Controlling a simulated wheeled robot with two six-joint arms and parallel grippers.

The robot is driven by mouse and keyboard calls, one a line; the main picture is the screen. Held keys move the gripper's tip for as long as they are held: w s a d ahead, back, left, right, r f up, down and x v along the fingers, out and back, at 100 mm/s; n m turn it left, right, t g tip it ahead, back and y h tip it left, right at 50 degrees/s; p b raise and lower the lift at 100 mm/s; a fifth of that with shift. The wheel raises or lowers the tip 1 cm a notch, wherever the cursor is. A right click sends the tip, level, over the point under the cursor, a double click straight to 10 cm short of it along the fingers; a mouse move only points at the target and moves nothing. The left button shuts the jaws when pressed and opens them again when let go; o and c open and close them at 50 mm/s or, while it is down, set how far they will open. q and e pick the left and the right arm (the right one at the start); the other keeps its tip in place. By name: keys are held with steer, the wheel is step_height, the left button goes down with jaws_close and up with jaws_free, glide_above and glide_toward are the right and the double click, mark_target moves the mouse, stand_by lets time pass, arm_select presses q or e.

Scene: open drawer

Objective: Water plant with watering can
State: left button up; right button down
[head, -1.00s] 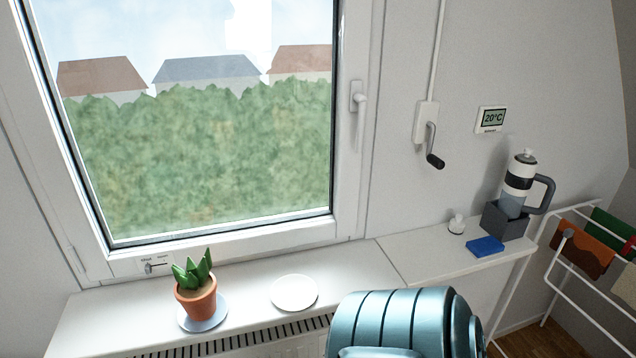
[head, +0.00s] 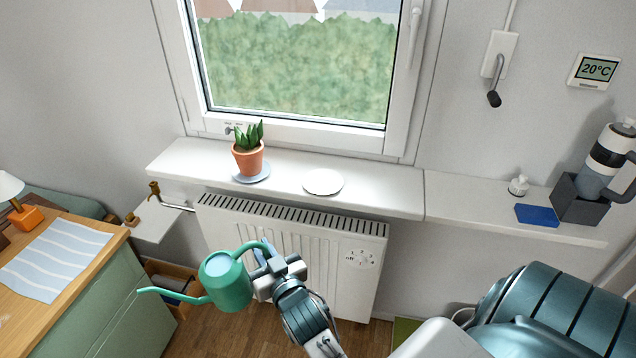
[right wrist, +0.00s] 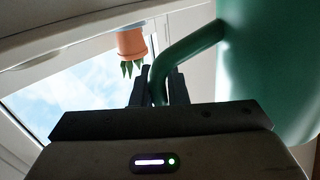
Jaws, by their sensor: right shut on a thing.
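A green watering can (head: 226,282) hangs in the air in front of the radiator, its spout pointing left in the head view. My right gripper (head: 267,258) is shut on its handle. The right wrist view shows the handle (right wrist: 190,50) between the fingers (right wrist: 158,88) and the can's body (right wrist: 270,70) beside them. The plant (head: 248,137) stands upright in a terracotta pot (head: 248,158) on a blue-grey saucer (head: 252,178) on the windowsill, above and behind the can. In the right wrist view the pot (right wrist: 131,42) appears upside down. My left gripper is not in view.
The windowsill (head: 390,196) runs above the radiator (head: 335,250), with a white disc (head: 323,182) right of the plant. A green cabinet (head: 100,300) with a wooden top stands left.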

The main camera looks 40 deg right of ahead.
steer(key=w+d+m+g+h+b, duration=0.35)
steer(key=w+d+m+h, duration=0.25)
steer(key=d+h, duration=0.25)
arm_select(q)
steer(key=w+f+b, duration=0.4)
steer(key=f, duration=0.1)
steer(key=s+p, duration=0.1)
steer(key=p, duration=0.1)
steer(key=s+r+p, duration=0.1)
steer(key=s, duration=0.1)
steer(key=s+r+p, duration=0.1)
steer(key=p, duration=0.1)
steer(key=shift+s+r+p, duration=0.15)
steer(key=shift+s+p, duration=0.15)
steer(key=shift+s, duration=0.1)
arm_select(e)
steer(key=s+d+r+m+g+h, duration=0.4)
steer(key=d+r+m+g+h, duration=0.3)
steer(key=g, duration=0.4)
step_height(320, 180, up, 2)
steer(key=shift+d+r+m+g, duration=0.1)
steer(key=shift+d+m+g, duration=0.25)
steer(key=shift+d, duration=0.25)
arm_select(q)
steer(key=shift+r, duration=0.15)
arm_select(e)
steer(key=shift+r, duration=0.1)
